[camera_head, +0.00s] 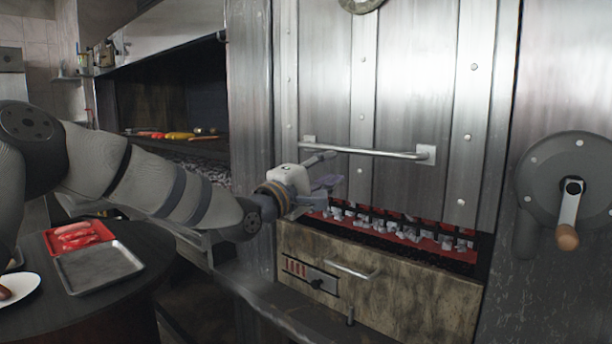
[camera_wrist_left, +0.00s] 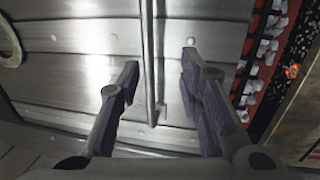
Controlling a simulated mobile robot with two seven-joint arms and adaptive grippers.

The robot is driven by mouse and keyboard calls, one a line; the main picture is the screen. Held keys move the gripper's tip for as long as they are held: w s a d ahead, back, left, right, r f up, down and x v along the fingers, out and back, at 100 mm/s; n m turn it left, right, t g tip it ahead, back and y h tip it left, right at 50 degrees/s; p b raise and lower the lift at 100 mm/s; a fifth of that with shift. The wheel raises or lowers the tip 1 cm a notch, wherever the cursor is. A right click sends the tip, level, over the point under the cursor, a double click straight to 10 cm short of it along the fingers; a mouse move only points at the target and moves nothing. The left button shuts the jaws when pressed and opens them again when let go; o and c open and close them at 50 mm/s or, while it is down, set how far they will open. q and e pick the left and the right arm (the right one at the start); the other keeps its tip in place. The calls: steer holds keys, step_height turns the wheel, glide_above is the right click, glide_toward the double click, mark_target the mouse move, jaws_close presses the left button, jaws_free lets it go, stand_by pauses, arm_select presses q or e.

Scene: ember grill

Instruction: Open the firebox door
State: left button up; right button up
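The firebox door (camera_head: 415,90) is a riveted metal panel with a horizontal bar handle (camera_head: 375,153). Glowing coals show in a gap below its lower edge. My left gripper (camera_head: 327,170) is open near the left end of the handle, with its fingers pointing toward the door. In the left wrist view, the handle (camera_wrist_left: 151,60) runs between the two spread fingers (camera_wrist_left: 160,72), apart from both in the picture. I cannot tell whether the fingertips reach past the bar in depth. My right gripper is not in view.
A crank wheel (camera_head: 565,187) with a wooden knob is at the right. A lower drawer front (camera_head: 400,295) with a small handle (camera_head: 353,270) sits below the coals (camera_head: 400,228). At the left, a round table (camera_head: 125,305) holds a red tray (camera_head: 52,243), a metal tray (camera_head: 98,268) and a plate (camera_head: 25,288).

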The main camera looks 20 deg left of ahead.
arm_select(q)
steer(key=v, duration=0.5)
steer(key=shift+s+a, duration=0.15)
steer(key=shift+s, duration=0.25)
steer(key=shift+w, duration=0.1)
